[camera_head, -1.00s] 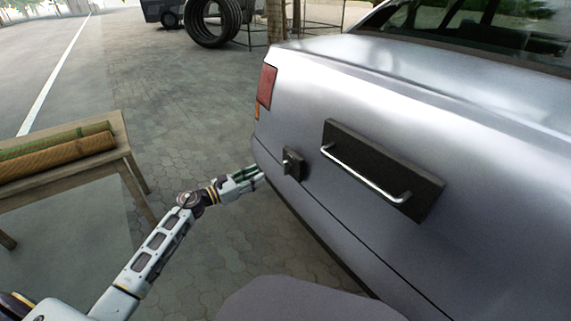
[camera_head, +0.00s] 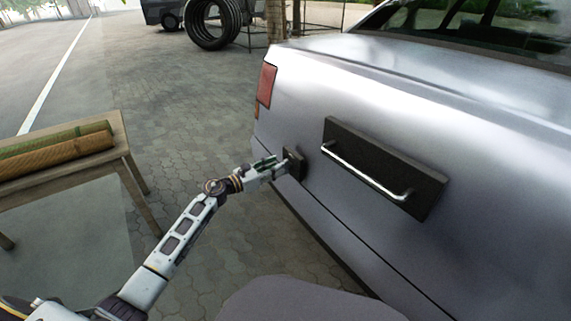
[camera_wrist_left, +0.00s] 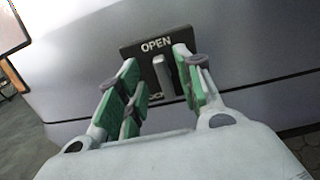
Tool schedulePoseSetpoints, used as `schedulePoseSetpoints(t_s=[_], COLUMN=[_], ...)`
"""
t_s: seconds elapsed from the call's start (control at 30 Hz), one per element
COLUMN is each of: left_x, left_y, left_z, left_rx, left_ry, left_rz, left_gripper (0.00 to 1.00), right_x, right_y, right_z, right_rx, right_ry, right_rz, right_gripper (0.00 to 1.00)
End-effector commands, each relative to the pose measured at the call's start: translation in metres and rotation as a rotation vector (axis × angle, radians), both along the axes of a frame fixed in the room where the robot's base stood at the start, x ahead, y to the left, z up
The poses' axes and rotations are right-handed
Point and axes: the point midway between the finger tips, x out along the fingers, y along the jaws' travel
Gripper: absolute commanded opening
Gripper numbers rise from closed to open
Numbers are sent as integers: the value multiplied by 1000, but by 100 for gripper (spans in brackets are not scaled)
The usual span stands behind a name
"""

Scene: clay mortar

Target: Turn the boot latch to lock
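The boot latch is a dark plate (camera_wrist_left: 148,62) with a grey lever (camera_wrist_left: 164,76), on the silver car's rear. In the left wrist view the plate reads "OPEN" at its top, and lower lettering is mostly hidden behind a finger. The lever stands roughly upright, tilted slightly. My left gripper (camera_wrist_left: 160,92) is open, its green-padded fingers on either side of the lever, nearer the right finger; I cannot tell whether they touch it. In the head view my left gripper (camera_head: 276,166) reaches the latch plate (camera_head: 294,163) and partly covers it. My right gripper is not in view.
The car's boot (camera_head: 400,110) fills the right side, with a metal bar handle (camera_head: 365,172) on a dark plate right of the latch. A wooden table (camera_head: 125,160) with rolled mats (camera_head: 55,147) stands at the left. Paving between them is clear.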

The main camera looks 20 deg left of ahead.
Motion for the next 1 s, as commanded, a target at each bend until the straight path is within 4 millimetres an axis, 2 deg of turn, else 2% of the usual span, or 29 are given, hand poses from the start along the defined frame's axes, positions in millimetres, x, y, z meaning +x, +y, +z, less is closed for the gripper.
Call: schedulePoseSetpoints(t_s=[0.5,1.0], left_x=[35,42], left_y=[-27,-33], left_z=[0,0], left_rx=[-1,-1], left_ry=[-2,-1], left_rz=[0,0], left_gripper=[36,36], right_x=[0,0], right_y=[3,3], right_z=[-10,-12], right_rx=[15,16], right_ry=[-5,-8], right_rz=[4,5], right_gripper=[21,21])
